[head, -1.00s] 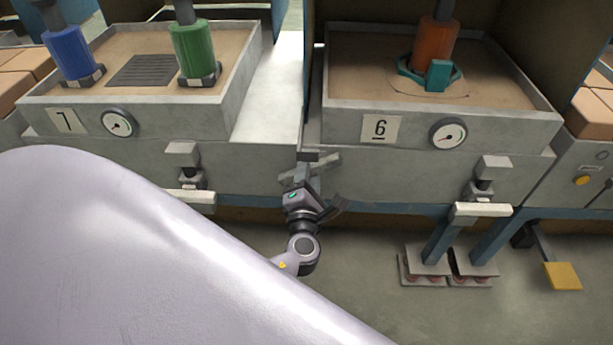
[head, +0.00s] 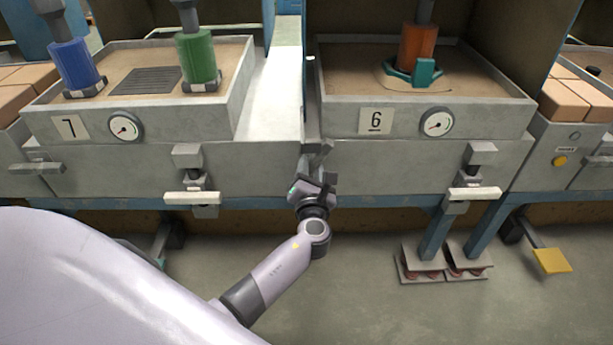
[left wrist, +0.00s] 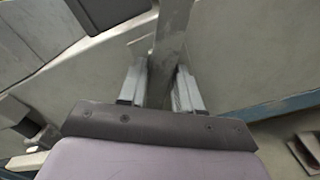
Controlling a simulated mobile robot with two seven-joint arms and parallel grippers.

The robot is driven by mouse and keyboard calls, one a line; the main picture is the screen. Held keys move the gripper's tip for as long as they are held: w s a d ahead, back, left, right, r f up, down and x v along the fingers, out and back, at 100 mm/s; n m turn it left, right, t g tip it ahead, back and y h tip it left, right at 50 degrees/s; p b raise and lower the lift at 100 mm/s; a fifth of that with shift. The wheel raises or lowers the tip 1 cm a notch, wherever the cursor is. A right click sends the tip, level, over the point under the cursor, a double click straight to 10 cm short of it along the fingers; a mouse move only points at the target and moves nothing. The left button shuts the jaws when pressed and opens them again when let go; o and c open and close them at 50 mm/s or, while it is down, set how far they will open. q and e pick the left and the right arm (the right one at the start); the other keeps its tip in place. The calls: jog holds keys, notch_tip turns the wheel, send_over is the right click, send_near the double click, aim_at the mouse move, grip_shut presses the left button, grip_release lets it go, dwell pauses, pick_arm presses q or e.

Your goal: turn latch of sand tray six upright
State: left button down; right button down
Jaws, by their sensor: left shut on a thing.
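Sand tray six (head: 343,121) is a grey box with a "6" plate, a round dial and an orange cylinder standing in its sand. Its latch (head: 321,152) is a grey bar at the left end of the front, now steep and close to upright. My left gripper (head: 317,177) is shut on the latch from the front and partly hides it. In the left wrist view the latch bar (left wrist: 172,38) runs up between the two fingers of my left gripper (left wrist: 161,82). My right gripper is not in view.
Tray seven (head: 190,119) stands to the left, with its own latch (head: 37,168) lying level. White handles (head: 475,194) jut out below the tray fronts. A yellow pedal (head: 552,261) and grey foot plates (head: 445,263) are near the floor at right. Floor between is clear.

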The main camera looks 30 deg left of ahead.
pick_arm(q)
jog(key=n, duration=0.5)
jog(key=shift+b, duration=0.4)
jog(key=shift+n, duration=0.7)
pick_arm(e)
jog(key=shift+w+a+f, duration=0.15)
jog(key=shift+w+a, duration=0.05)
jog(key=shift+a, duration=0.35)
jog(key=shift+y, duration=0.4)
pick_arm(q)
jog(key=c, duration=0.9)
grip_release()
jog(key=shift+d, duration=0.1)
jog(key=p+v, duration=0.1)
jog(key=v, duration=0.6)
jog(key=shift+p, duration=0.3)
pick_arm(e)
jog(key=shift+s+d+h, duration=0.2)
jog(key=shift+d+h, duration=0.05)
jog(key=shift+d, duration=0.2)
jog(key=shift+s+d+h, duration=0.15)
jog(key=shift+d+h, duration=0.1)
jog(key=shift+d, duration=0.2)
